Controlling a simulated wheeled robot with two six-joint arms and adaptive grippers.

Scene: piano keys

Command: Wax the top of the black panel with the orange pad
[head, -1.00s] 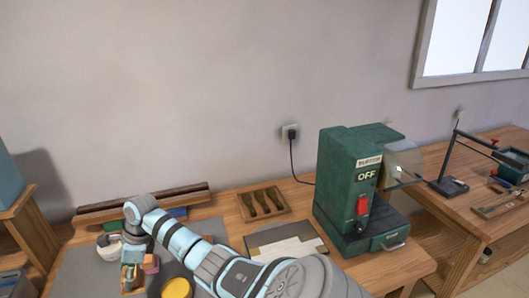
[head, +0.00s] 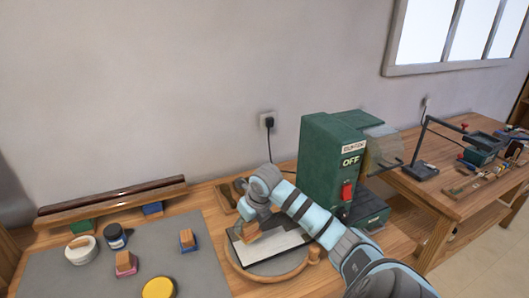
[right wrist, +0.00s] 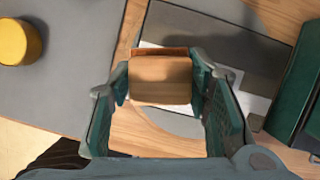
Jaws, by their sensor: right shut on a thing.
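My right gripper (head: 252,226) is shut on a wooden block, the handle of the orange pad (head: 250,235). In the right wrist view, the block (right wrist: 160,82) sits between the fingers, with an orange-brown edge of the pad showing beyond it. The pad is over the black panel (head: 236,246); I cannot tell whether it touches. The panel has a dark surface with a large pale area, and its dark part also shows in the right wrist view (right wrist: 225,48). It lies on a round grey stand with a wooden rim (head: 268,281). My left gripper is out of view.
A green machine marked OFF (head: 325,160) stands close right of the panel.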

